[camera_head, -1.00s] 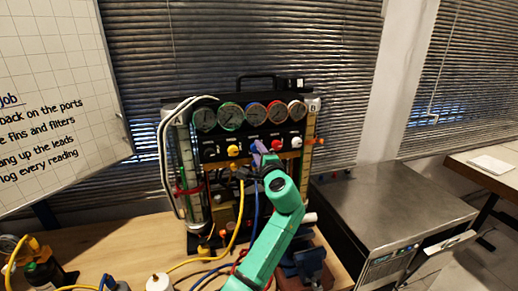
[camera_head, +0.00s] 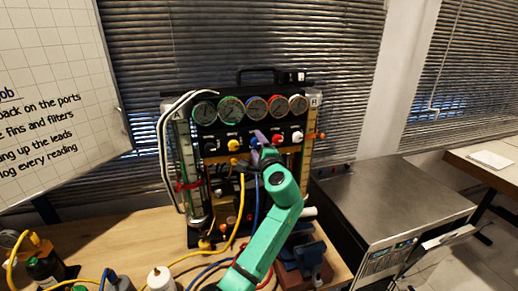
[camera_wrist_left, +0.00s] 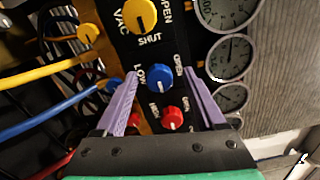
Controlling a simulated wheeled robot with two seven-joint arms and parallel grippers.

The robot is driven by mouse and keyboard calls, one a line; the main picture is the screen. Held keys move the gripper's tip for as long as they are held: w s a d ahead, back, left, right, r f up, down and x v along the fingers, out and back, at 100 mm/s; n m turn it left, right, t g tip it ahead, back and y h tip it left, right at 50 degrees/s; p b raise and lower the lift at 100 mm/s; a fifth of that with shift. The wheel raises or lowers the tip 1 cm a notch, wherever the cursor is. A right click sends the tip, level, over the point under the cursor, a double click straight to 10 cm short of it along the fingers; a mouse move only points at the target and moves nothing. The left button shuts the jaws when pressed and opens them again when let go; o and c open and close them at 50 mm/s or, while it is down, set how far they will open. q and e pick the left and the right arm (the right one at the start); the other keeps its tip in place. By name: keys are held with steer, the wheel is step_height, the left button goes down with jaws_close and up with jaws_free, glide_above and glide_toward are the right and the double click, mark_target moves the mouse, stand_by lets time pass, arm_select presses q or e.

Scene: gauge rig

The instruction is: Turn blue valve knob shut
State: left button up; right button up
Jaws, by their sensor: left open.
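The blue valve knob (camera_wrist_left: 159,78) sits on the black panel between the "LOW" and "OPEN" lettering, with a pale pointer mark on its face. In the head view it is mostly hidden by my left gripper (camera_head: 261,139), whose green arm rises in front of the gauge rig. In the left wrist view, the purple fingers of my left gripper (camera_wrist_left: 160,80) are open, one on each side of the blue knob. I cannot tell whether they touch it. My right gripper is not in view.
A yellow knob (camera_head: 234,146) marked "VAC" and a red knob (camera_head: 277,141) flank the blue one. A white knob (camera_head: 297,137) is farther right. A row of gauges (camera_head: 256,108) is above. Yellow and blue hoses hang below the panel.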

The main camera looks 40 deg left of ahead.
arm_select(q)
steer(key=b+v, duration=0.5)
steer(key=v, duration=0.9)
steer(key=shift+d, duration=0.15)
steer(key=shift+s, duration=0.1)
